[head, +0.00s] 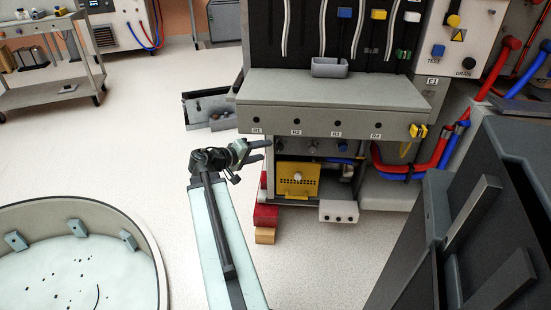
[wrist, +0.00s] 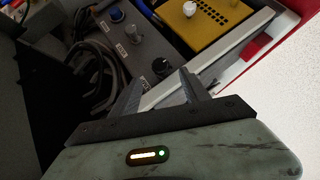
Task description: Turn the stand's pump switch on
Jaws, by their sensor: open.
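The grey stand (head: 330,92) has several round knobs under its shelf, above a yellow perforated cover. In the wrist view a black knob (wrist: 162,67) sits on a grey panel just beyond and between my fingertips, with a visible gap. A second knob (wrist: 130,33) and a blue knob (wrist: 117,14) lie farther along that panel, each beside a small white label. I cannot read the labels, so I cannot tell which is the pump switch. My gripper (head: 262,150) is open and empty at the stand's lower left; it also shows in the wrist view (wrist: 162,88).
The yellow cover (head: 297,180) with a white knob is below the panel. Red and wooden blocks (head: 265,215) stand by the stand's left foot. Red hoses (head: 428,160) and a dark cabinet (head: 490,200) are at the right.

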